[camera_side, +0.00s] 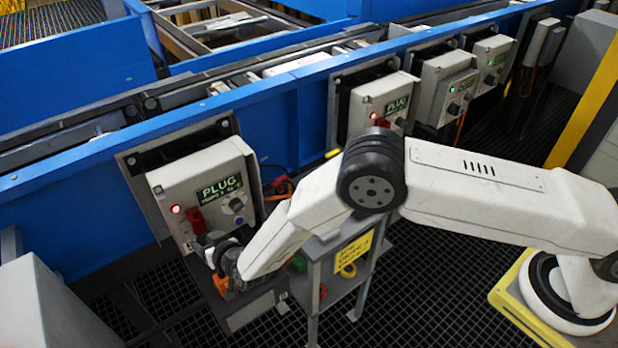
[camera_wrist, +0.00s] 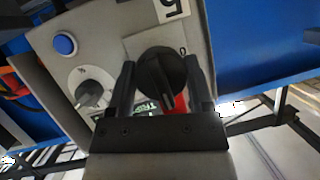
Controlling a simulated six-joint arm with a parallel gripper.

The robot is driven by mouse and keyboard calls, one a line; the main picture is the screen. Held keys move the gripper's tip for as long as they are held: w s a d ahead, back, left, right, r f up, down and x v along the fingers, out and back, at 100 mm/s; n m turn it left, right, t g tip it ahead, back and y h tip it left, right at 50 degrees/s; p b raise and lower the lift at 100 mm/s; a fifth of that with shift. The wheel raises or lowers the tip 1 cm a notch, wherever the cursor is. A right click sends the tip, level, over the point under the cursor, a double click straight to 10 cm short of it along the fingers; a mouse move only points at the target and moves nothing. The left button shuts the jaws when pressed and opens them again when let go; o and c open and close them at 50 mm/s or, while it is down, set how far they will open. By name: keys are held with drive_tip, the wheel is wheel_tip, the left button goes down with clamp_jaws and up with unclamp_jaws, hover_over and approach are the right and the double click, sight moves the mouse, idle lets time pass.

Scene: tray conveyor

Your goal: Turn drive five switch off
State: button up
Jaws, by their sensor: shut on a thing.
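A black rotary switch (camera_wrist: 160,76) with some red beside it sits on a pale grey control box face in the wrist view. A "0" mark is near it, and a label that looks like an upside-down 5 is at the top edge. My gripper (camera_wrist: 161,68) has one finger on each side of the switch and is shut on it. In the side view my gripper (camera_side: 212,243) is at the lower front of the nearest box (camera_side: 172,185). That box has a lit red lamp (camera_side: 176,209), a red handle (camera_side: 195,220) and a "PLUG" display (camera_side: 220,189).
A blue button (camera_wrist: 65,44) and a grey dial (camera_wrist: 90,92) lie left of the switch. Other boxes (camera_side: 365,100) line the blue conveyor wall (camera_side: 270,115). A small stand with a yellow sign (camera_side: 354,251) is below my forearm.

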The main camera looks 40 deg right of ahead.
drive_tip(key=shift+h, duration=0.3)
drive_tip(key=shift+a+n+h, duration=0.1)
drive_tip(key=shift+n+h, duration=1)
drive_tip(key=shift+n, duration=0.6)
drive_tip(key=o, duration=1.3)
drive_tip(key=shift+c, duration=0.2)
drive_tip(key=shift+s+r, duration=0.1)
drive_tip(key=v, duration=0.7)
drive_tip(key=shift+s, duration=0.3)
drive_tip(key=shift+r, duration=0.15)
